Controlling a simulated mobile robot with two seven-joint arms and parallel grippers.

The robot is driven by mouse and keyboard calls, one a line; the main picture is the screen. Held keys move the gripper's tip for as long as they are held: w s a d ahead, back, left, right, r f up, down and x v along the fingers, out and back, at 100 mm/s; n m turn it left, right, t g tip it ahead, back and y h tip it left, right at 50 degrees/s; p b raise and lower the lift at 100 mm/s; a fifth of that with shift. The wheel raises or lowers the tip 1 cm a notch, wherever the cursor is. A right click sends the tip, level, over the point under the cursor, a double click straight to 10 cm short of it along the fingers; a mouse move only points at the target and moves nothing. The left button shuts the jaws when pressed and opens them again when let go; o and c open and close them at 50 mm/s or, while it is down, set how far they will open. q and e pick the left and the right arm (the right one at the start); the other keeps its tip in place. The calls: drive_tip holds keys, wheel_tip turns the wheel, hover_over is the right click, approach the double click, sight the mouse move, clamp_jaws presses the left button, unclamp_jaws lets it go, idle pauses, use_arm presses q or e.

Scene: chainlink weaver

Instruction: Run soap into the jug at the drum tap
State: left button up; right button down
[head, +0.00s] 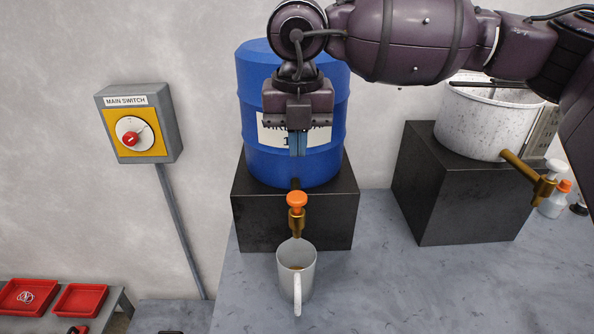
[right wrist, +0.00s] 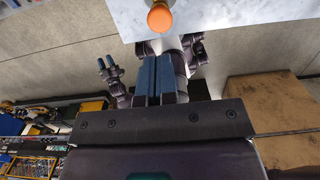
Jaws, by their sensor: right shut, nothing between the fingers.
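The white jug (head: 291,285) stands upright below the spout, handle towards me. A small brownish patch shows inside; I cannot tell whether it is soap. No stream is visible. My right gripper (head: 297,152) is shut and empty, pointing down in front of the drum, above and apart from the knob. My left gripper (right wrist: 107,68) seems to show small in the right wrist view; its jaw state is unclear.
A white speckled pot (head: 478,125) with its own brass tap (head: 540,185) sits on a black block (head: 460,200) to the right. A main switch box (head: 140,125) hangs on the wall. Red trays (head: 80,299) lie lower left. The bench (head: 400,290) right of the jug is clear.

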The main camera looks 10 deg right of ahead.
drive_tip(key=r, duration=0.3)
drive_tip(key=shift+s+a+r, duration=0.1)
drive_tip(key=shift+s+r, duration=0.15)
drive_tip(key=shift+r, duration=0.15)
drive_tip(key=shift+f, duration=0.1)
idle(0.6)
